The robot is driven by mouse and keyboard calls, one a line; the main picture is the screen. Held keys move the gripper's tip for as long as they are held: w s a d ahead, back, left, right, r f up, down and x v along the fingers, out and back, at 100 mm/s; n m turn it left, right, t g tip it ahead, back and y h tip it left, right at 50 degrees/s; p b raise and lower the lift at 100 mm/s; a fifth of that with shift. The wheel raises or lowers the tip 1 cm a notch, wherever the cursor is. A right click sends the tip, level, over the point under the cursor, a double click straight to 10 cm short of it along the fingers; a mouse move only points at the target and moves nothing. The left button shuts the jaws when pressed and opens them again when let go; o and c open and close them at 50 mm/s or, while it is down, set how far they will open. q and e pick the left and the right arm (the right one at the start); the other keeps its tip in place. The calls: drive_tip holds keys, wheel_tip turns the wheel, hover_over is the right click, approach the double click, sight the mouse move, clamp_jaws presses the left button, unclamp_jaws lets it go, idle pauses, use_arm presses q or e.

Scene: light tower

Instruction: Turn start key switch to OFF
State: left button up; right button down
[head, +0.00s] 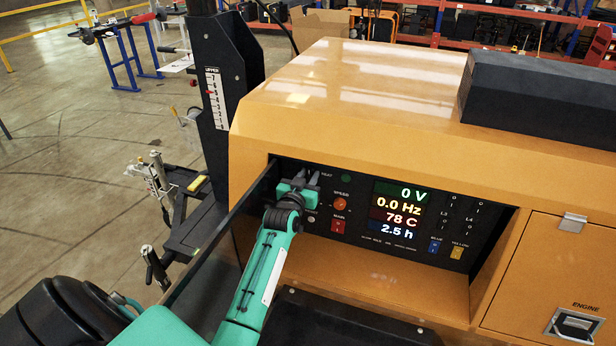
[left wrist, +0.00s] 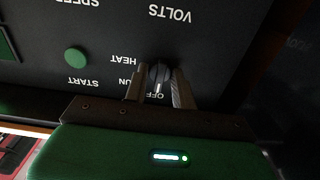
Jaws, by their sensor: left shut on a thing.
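The start key switch (left wrist: 160,74) is a dark round knob with a pale pointer mark, seen upside down in the left wrist view. Its mark points down in the picture, toward the OFF label, which a finger partly covers. HEAT, RUN and START labels lie to the left of the knob. My left gripper (left wrist: 159,88) is shut on the knob, one finger on each side. In the head view my left gripper (head: 300,182) reaches the left end of the black control panel (head: 362,224) and hides the switch. My right gripper is not in view.
The panel sits recessed in an orange housing (head: 370,282) with edges above and below. A lit display (head: 401,210) reads 0 V, 0.0 Hz, 78 C and 2.5 h. A red switch (head: 338,226) and an orange speed knob (head: 340,204) are just right of my gripper.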

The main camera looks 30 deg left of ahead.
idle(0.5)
use_arm(q)
drive_tip(key=o, duration=0.6)
drive_tip(key=shift+s+d+f, duration=0.15)
drive_tip(key=shift+s, duration=0.3)
drive_tip(key=b+v, duration=0.4)
drive_tip(key=v, duration=0.9)
